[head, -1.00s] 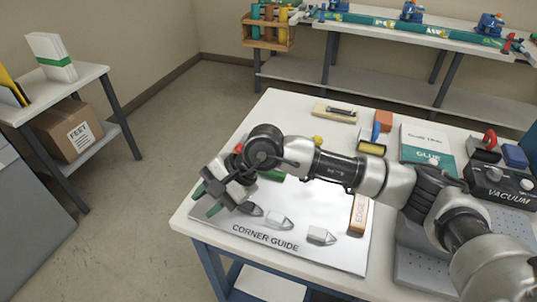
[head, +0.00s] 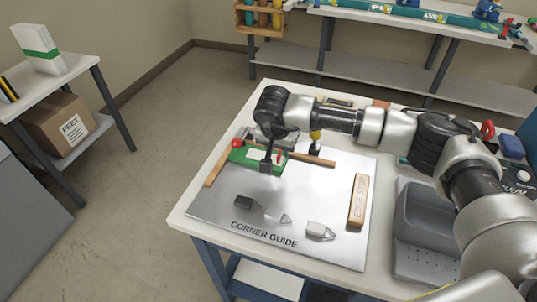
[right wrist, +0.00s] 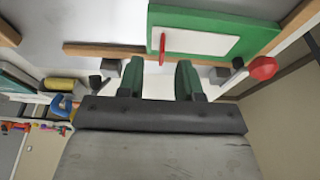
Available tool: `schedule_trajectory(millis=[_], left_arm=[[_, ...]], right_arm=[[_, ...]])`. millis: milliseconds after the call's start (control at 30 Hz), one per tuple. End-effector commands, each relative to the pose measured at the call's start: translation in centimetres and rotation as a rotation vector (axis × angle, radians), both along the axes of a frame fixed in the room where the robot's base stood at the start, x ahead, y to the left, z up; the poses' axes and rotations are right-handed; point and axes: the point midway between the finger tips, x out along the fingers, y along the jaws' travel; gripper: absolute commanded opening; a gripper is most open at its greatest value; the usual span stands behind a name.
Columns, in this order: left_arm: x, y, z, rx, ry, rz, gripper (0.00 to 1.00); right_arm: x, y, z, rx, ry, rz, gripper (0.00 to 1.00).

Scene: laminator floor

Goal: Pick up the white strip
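A flat white strip (head: 257,155) lies on a green block (head: 238,156) on the grey corner guide sheet (head: 215,205). In the right wrist view, the white strip (right wrist: 205,43) shows within the green block (right wrist: 255,20), with a thin red pin at its edge. My right gripper (head: 270,145) is over the sheet by the green block and partly covers it in the head view. In the right wrist view, its two green-padded fingers (right wrist: 159,80) are apart, with nothing between them. The gap between the fingers and the strip is hard to judge. My left gripper is not in view.
Brown wooden bars lie by the green block, with a red knob (head: 239,143) near it. A wooden edge stop (head: 358,198) and a grey corner piece (head: 318,230) are on the sheet. A grey tray (head: 425,215) stands right.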

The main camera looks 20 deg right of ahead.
Motion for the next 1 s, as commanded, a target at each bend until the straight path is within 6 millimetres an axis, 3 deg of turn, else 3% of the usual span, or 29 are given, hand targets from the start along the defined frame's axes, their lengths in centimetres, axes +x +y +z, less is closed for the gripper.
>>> schedule_trajectory(millis=[200, 500, 767, 1000], left_arm=[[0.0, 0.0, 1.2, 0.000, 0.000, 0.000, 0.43], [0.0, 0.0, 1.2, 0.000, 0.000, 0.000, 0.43], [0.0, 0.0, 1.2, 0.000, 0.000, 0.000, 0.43], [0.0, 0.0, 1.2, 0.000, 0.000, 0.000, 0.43]], right_arm=[[0.9, -0.4, -2.9, -0.001, 0.003, -0.002, 0.35], [1.1, -0.5, -3.6, 0.001, 0.001, 0.000, 0.35], [1.1, -0.6, -3.6, 0.001, 0.001, -0.001, 0.00], [1.1, -0.6, -3.6, 0.000, 0.000, -0.001, 0.00]])
